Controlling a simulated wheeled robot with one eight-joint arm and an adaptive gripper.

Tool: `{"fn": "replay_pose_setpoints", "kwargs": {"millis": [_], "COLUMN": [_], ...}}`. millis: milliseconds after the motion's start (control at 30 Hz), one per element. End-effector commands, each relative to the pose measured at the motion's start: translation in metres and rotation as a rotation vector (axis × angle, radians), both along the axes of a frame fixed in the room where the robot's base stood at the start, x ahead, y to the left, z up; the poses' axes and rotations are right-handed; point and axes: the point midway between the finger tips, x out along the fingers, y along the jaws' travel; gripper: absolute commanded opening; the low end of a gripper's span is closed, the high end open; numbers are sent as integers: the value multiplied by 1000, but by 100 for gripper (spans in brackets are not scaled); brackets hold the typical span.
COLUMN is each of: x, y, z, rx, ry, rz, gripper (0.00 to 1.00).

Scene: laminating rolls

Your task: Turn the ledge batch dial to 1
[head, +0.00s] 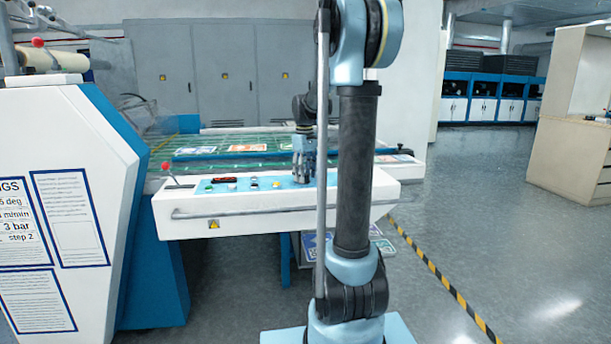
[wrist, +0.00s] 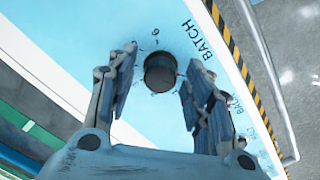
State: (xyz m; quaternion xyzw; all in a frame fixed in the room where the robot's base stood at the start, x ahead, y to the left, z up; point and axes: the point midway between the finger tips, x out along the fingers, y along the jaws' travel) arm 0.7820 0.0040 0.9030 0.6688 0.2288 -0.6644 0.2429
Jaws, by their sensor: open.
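The batch dial (wrist: 160,72) is a round black knob on the light blue panel of the ledge, with the word BATCH printed beside it. A single digit, perhaps a 6 or 9, is printed by it; other marks are too small to read. My gripper (wrist: 161,58) is open, with one finger on each side of the dial; I cannot tell whether either touches it. In the head view my gripper (head: 303,176) points down at the right part of the ledge panel (head: 215,187). The dial cannot be made out there.
The white ledge (head: 250,224) has a front rail, a red-tipped lever (head: 165,168) and several buttons left of my gripper. Printed sheets lie on the green bed (head: 215,160) behind. A white machine housing (head: 60,200) stands at left. Open floor (head: 470,220) lies to the right.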

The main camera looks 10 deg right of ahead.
Motion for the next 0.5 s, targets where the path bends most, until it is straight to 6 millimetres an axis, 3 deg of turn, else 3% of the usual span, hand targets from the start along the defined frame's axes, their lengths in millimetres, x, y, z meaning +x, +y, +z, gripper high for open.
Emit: {"fn": "replay_pose_setpoints", "kwargs": {"millis": [67,100,300,500], "x": [0,0,0,0], "y": [0,0,0,-2], "z": [0,0,0,0], "rx": [0,0,0,-2], "ry": [0,0,0,-1], "rz": [0,0,0,-5], "gripper": [47,42,2,2]}}
